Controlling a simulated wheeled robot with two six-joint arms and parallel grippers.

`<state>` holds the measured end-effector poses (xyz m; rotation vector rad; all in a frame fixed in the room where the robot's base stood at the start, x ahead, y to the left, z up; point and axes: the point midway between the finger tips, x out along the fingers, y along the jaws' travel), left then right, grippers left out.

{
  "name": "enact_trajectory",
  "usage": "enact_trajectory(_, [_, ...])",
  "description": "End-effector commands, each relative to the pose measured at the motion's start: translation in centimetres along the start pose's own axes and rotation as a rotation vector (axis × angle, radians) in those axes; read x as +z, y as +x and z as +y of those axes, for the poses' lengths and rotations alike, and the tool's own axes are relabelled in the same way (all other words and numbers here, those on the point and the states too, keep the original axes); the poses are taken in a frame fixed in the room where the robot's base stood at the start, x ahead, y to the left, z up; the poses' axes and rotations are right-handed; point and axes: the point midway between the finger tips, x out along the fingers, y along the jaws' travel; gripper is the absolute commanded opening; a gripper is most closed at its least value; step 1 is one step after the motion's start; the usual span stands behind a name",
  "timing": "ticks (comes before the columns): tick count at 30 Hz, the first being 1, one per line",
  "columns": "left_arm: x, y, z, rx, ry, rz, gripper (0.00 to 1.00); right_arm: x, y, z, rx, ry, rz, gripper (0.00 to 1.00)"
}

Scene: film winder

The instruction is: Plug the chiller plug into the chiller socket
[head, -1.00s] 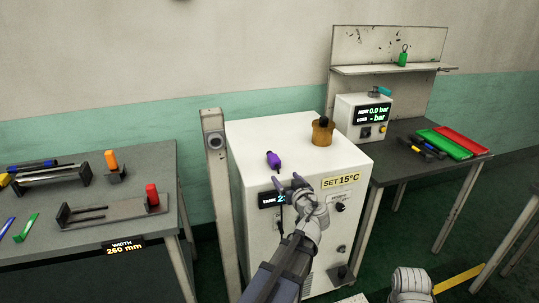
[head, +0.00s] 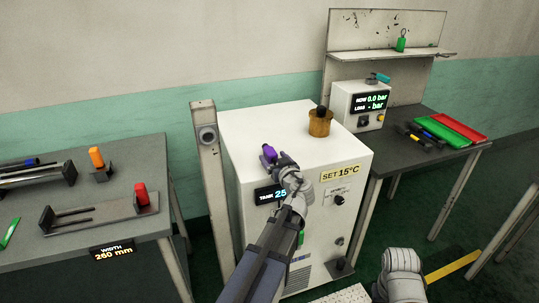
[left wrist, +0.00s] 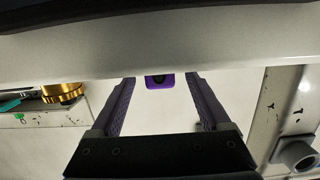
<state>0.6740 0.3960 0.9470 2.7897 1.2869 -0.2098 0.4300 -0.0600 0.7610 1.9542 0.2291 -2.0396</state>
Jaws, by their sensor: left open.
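The purple plug (head: 269,153) lies on the white top of the chiller (head: 270,125), near its front edge. My left gripper (head: 277,160) is at that edge, close to the plug. In the left wrist view the plug (left wrist: 158,81) shows between the tips of my open fingers, with a gap on both sides; its dark end hole faces the camera. A round grey socket-like fitting (head: 208,135) sits on a post left of the chiller; it also shows in the left wrist view (left wrist: 298,155).
A brass pot with a black knob (head: 320,123) stands on the chiller top, back right. A gauge box (head: 361,105) and green and red trays (head: 443,131) are on the right bench. The left bench (head: 110,180) holds fixtures. The chiller top between plug and pot is clear.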

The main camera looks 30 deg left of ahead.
Motion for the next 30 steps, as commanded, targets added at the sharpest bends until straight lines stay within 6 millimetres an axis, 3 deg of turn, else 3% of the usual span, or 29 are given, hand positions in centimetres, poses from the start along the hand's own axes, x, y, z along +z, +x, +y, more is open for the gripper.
enact_trajectory(5, [-0.1, 1.2, 0.1, -0.001, -0.001, 0.000, 0.80, 0.0, 0.1, 0.0, 0.000, 0.000, 0.000, 0.50])
enact_trajectory(13, [-0.1, 5.0, 0.1, -0.001, -0.002, -0.001, 0.80, 0.0, 0.6, -0.1, 0.000, 0.000, 0.000, 0.50])
enact_trajectory(20, [-0.2, 5.1, 0.0, 0.000, -0.001, -0.001, 0.80, 0.0, 0.6, -0.1, 0.000, 0.000, 0.000, 0.50])
enact_trajectory(30, [-0.2, 5.1, 0.0, 0.000, -0.001, 0.000, 0.44, 0.0, 0.6, -0.1, 0.000, 0.000, 0.000, 0.50])
